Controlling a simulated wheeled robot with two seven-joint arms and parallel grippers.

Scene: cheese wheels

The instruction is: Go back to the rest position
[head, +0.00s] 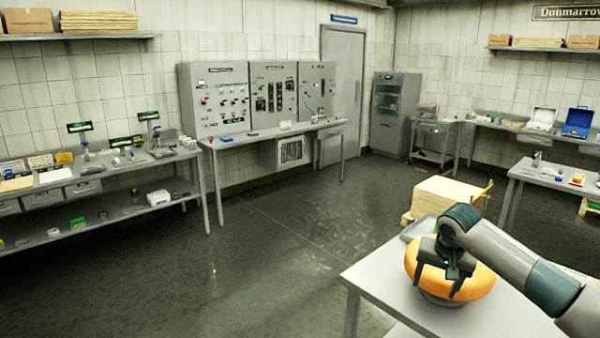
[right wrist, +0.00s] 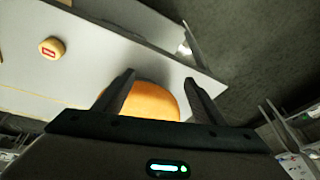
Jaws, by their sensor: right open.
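A large orange cheese wheel (head: 481,283) sits on a dark round base on the grey table (head: 380,275) at the lower right of the head view. My right gripper (head: 437,284) is over the wheel, pointing down, with its fingers spread apart. In the right wrist view the open fingers (right wrist: 160,79) frame part of the orange wheel (right wrist: 155,100). I cannot tell whether the fingers touch it. My left gripper is in neither view.
A smaller yellow wheel with a red label (right wrist: 52,47) lies on the table in the right wrist view. A pale box (head: 445,196) stands on the floor behind the table. The wet-looking floor (head: 250,270) left of the table is clear. Workbenches line the walls.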

